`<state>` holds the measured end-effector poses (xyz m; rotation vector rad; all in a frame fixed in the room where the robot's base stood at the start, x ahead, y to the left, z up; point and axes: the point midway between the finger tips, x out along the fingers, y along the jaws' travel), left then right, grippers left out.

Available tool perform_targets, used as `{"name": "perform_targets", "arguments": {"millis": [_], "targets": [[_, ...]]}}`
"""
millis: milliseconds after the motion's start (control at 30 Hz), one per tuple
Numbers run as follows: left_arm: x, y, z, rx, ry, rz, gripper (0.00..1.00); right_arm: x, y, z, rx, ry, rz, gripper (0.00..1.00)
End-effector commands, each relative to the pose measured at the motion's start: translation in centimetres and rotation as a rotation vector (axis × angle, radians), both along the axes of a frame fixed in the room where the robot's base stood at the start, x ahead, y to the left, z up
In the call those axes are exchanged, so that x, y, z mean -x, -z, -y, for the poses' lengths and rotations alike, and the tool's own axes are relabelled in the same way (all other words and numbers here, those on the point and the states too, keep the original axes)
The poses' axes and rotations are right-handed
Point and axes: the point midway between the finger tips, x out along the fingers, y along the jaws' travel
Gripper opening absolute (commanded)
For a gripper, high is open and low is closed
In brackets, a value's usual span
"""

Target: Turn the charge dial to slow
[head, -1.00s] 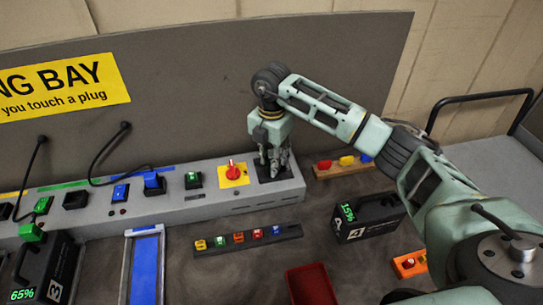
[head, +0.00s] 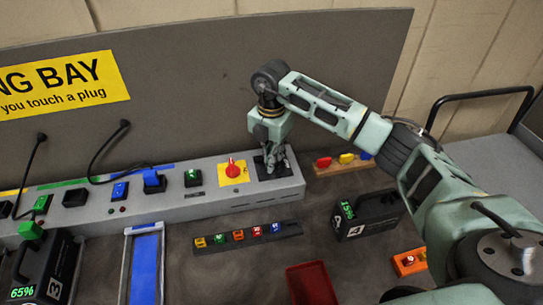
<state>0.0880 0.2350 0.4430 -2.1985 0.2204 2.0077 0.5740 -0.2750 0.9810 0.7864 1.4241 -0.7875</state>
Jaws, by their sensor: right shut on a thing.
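My right gripper (head: 271,165) points down over the black square plate (head: 282,166) at the right end of the grey charging console (head: 225,204). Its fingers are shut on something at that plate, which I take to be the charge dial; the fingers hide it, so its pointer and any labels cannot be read. A red knob (head: 232,169) on a yellow plate stands just left of the gripper, apart from it. My left gripper is not in view.
Blue and green plugs (head: 154,182) sit along the console with black cables. A grey panel rises behind.

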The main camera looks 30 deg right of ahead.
Motion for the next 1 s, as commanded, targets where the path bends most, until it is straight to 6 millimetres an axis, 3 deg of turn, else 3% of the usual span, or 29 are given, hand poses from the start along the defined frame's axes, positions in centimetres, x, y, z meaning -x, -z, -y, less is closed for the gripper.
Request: {"name": "perform_targets", "arguments": {"millis": [1000], "targets": [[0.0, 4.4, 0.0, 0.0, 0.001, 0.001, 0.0, 0.2, 0.0, 0.3, -0.001, -0.697, 0.002, 0.0]]}}
